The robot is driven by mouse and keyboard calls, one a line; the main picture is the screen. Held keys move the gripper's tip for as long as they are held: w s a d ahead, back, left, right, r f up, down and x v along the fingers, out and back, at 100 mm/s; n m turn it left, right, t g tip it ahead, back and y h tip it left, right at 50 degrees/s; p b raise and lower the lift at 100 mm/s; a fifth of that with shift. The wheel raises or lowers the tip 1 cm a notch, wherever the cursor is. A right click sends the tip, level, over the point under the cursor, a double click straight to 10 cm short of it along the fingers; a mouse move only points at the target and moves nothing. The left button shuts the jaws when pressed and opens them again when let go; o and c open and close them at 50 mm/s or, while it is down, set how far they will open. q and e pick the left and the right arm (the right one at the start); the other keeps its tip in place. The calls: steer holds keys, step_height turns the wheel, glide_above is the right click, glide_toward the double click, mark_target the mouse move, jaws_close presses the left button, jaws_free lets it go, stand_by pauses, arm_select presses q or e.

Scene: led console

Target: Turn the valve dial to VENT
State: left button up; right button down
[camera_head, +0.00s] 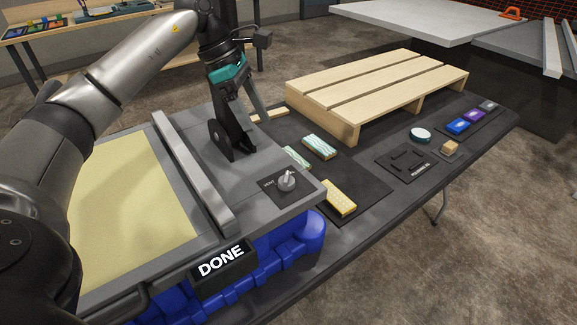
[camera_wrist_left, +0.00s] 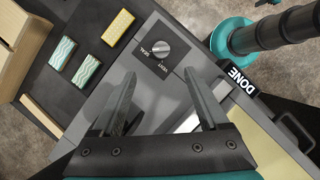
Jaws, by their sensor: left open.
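The valve dial (camera_head: 287,180) is a small round grey knob on a dark square plate, near the right corner of the grey console top. In the left wrist view the dial (camera_wrist_left: 161,49) is at upper centre, with SEAL and VENT lettered beside it. Which label its pointer faces is too small to tell. My left gripper (camera_head: 243,135) is above the console, up and left of the dial in the head view. Its fingers (camera_wrist_left: 160,75) are spread, with nothing between them; the dial shows beyond their tips, apart from them. My right gripper is not in view.
A raised grey bar (camera_head: 190,170) crosses the console beside a pale yellow panel (camera_head: 130,205). A DONE sign (camera_head: 222,261) is on the console front. Patterned blocks (camera_head: 319,146), a yellow block (camera_head: 340,197) and a wooden pallet (camera_head: 375,85) lie on the dark table to the right.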

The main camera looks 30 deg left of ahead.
mark_target(286, 176)
arm_select(q)
steer(key=b+x, duration=0.1)
steer(key=x, duration=1.1)
steer(key=shift+s+d, duration=0.1)
steer(key=shift+s, duration=0.05)
steer(key=shift+d+f, duration=0.25)
steer(key=shift+f, duration=0.35)
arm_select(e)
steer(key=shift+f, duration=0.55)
arm_select(q)
steer(key=shift+c, duration=0.2)
steer(key=c, duration=0.4)
jaws_close()
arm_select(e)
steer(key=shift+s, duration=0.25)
